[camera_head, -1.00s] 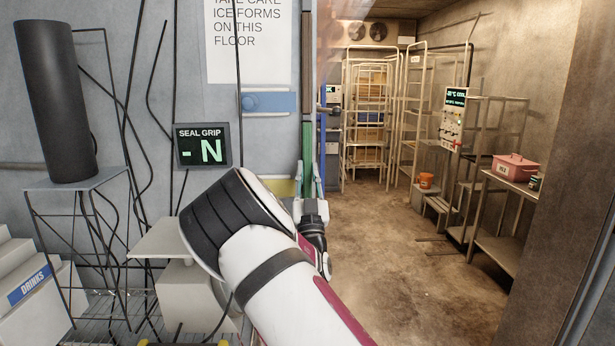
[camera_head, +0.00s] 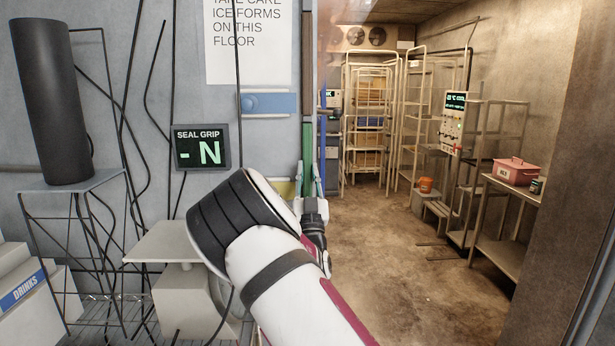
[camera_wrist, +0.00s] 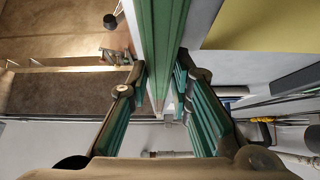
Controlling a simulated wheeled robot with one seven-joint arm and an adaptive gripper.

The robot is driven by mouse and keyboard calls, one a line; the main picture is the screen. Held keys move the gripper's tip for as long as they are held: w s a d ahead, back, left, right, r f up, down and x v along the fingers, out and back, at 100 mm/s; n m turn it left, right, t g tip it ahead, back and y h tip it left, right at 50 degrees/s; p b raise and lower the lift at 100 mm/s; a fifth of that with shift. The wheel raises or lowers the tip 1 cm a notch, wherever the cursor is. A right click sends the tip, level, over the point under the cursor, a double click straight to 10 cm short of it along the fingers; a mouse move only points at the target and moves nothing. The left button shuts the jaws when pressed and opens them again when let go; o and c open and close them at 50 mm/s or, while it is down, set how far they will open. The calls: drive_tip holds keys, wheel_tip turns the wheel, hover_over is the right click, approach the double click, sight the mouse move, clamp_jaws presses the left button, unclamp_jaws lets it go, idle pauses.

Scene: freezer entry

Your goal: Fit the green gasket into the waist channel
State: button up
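The green gasket (camera_head: 307,142) is a narrow upright strip at the edge of the grey wall or door panel, beside the freezer opening. It also shows in the wrist view (camera_wrist: 163,45), running down between my fingers. My gripper (camera_head: 309,180) is at the lower visible part of the strip. In the wrist view my gripper (camera_wrist: 160,75) has one teal-padded finger on each side of the strip, spread and close to it. I cannot tell whether either finger touches it. I cannot make out the waist channel for certain. My arm hides the area below the gripper.
A display (camera_head: 202,147) reads "SEAL GRIP" with "- N". A blue handle plate (camera_head: 268,102) is on the panel. A stand with a black cylinder (camera_head: 53,100) is at left. Inside the freezer are racks (camera_head: 369,110), a pink crate (camera_head: 515,171) and clear floor (camera_head: 390,270).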

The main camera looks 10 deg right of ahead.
drive_tip(key=o, duration=0.5)
drive_tip(key=v, duration=1.2)
drive_tip(key=shift+c, duration=0.2)
